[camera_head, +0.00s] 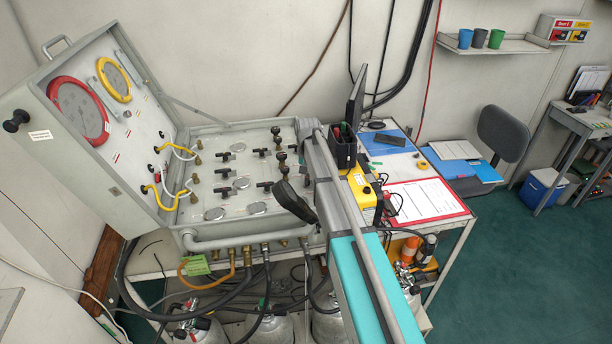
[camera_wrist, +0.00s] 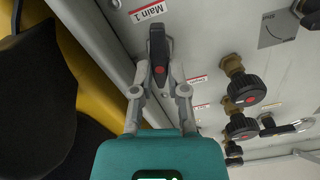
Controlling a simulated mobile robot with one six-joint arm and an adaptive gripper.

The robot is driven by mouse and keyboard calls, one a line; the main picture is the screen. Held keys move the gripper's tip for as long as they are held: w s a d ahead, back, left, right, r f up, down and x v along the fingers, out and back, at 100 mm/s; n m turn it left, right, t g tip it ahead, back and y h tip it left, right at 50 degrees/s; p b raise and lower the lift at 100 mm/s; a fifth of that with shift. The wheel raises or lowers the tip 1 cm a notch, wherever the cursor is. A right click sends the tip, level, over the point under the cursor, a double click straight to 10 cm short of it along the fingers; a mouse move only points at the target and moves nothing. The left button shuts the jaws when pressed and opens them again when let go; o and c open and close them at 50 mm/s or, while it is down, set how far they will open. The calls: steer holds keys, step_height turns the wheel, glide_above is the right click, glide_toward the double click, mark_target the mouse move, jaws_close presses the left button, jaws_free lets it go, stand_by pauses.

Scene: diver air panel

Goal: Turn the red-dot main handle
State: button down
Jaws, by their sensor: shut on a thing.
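The red-dot main handle (camera_wrist: 158,45) is a black lever with a red dot, in the upper middle of the wrist view. It lies beside a white "Main 1" label on the grey panel (camera_wrist: 215,50). My gripper (camera_wrist: 159,78) comes from below, with one grey finger on each side of the lever near its red-dot end, and is shut on it. In the head view the open panel case (camera_head: 240,165) shows several black valve handles. My teal arm reaches in from the lower right there; I cannot make out the gripped handle or the fingertips in that view.
Black round knobs with red dots (camera_wrist: 247,88) stand right of my gripper in the wrist view. In the head view, hoses and gas cylinders (camera_head: 200,330) are below the panel. A side table with a red-edged clipboard (camera_head: 425,200) stands to the right.

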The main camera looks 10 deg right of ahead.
steer(key=shift+w+n, duration=0.15)
steer(key=shift+n, duration=1.15)
steer(key=c, duration=0.7)
jaws_free()
steer(key=shift+o, duration=0.3)
